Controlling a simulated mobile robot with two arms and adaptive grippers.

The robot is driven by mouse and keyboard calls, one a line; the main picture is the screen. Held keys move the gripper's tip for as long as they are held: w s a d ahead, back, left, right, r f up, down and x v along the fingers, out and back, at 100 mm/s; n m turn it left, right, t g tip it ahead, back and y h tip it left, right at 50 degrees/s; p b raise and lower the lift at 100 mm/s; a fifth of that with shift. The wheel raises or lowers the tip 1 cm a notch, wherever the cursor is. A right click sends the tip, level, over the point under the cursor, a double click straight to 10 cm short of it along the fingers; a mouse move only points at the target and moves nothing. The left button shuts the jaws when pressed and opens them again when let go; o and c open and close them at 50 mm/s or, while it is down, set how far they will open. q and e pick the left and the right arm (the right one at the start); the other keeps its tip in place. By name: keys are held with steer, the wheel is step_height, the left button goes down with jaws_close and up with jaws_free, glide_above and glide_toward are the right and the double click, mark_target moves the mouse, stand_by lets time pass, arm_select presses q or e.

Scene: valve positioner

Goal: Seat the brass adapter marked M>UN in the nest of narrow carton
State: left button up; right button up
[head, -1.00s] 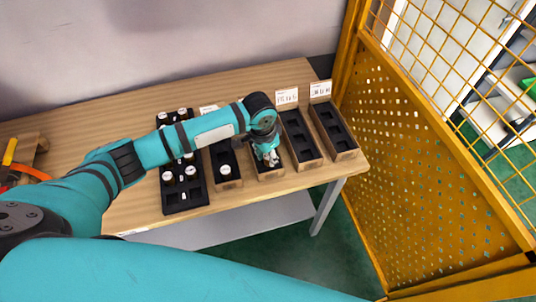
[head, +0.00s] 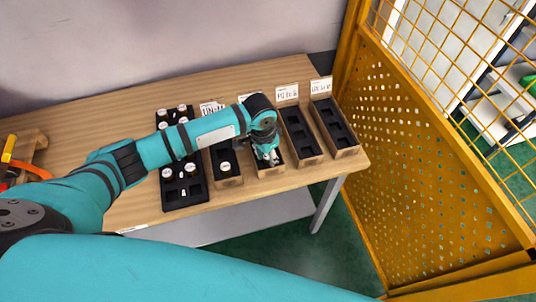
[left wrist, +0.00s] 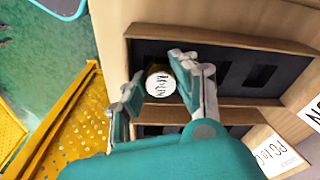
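A round adapter with a pale, marked top (left wrist: 160,82) sits in the end pocket of a black insert in a narrow wooden carton (left wrist: 215,38). Its lettering looks like M>UN but is hard to read. My left gripper (left wrist: 157,80) has its fingers on both sides of it, with a gap at the left finger. In the head view my left gripper (head: 268,157) is over the front end of the middle carton (head: 270,172), and it hides the adapter there. My right gripper is not in view.
A black tray (head: 186,203) at the left holds several white-topped adapters. The carton left of mine (head: 230,182) holds one adapter near its front. Two cartons at the right (head: 303,135) (head: 334,126) look empty. A yellow mesh fence (head: 415,170) stands right of the table.

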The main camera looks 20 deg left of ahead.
arm_select(q)
steer(key=o, duration=0.5)
steer(key=shift+c, duration=0.2)
